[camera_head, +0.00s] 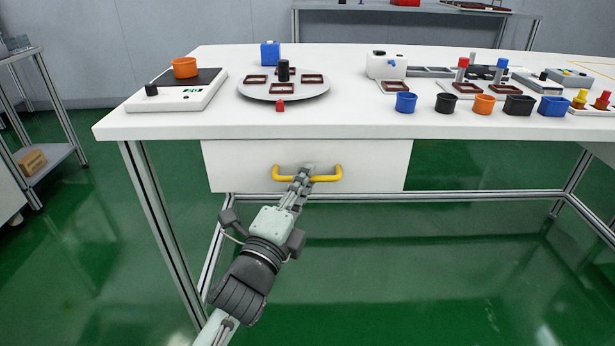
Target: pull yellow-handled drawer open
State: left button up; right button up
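The white drawer (378,163) hangs under the front of the white table. Its front looks flush with the table's front edge. A yellow handle (328,177) is fixed at the middle of the drawer front. My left gripper (304,173) is at the handle, with its fingertips over the handle's middle part. The fingers look close together, but they hide the handle between them, so I cannot tell whether they grip it. My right gripper is not in view.
On the white table (330,122) are a scale (180,97) with an orange pot (185,67), a round turntable (284,91), and a row of small pots by the front edge, including a blue one (405,102). A metal leg (160,225) stands left of my arm. The green floor before the drawer is clear.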

pick_arm(q)
jog(key=shift+w+d+r, duration=0.1)
jog(key=shift+w+d, duration=0.1)
jog(key=shift+w, duration=0.3)
jog(key=shift+c, duration=0.3)
grip_shut()
jog(key=shift+s, duration=0.15)
